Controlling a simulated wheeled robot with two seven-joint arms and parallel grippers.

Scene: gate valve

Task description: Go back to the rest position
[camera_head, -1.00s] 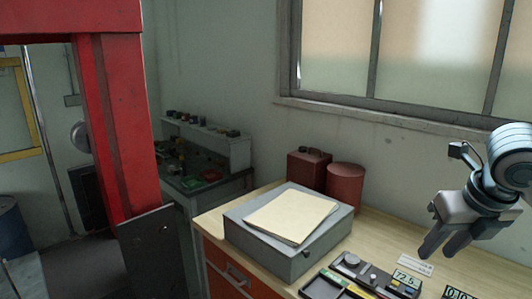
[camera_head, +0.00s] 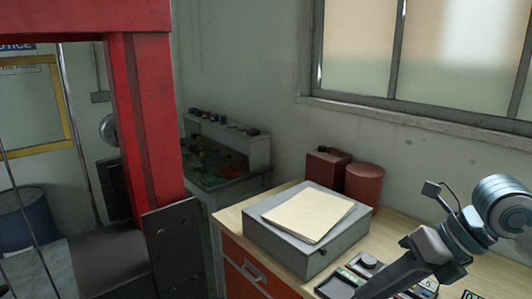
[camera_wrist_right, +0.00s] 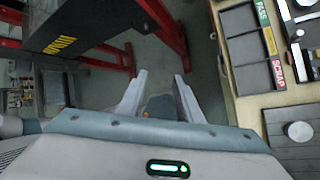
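My right gripper (camera_head: 378,284) reaches in from the right in the head view, above the front of the wooden bench (camera_head: 232,219). In the right wrist view its two fingers (camera_wrist_right: 159,90) stand apart with nothing between them, over the floor beside the bench. My left gripper is not in view.
A grey box (camera_head: 268,234) with papers (camera_head: 308,214) lies on the bench. A red case (camera_head: 326,167) and red canister (camera_head: 364,183) stand behind it. A red frame (camera_head: 145,130) rises at left. Trays marked PASS and SCRAP (camera_wrist_right: 250,50) lie near the right gripper.

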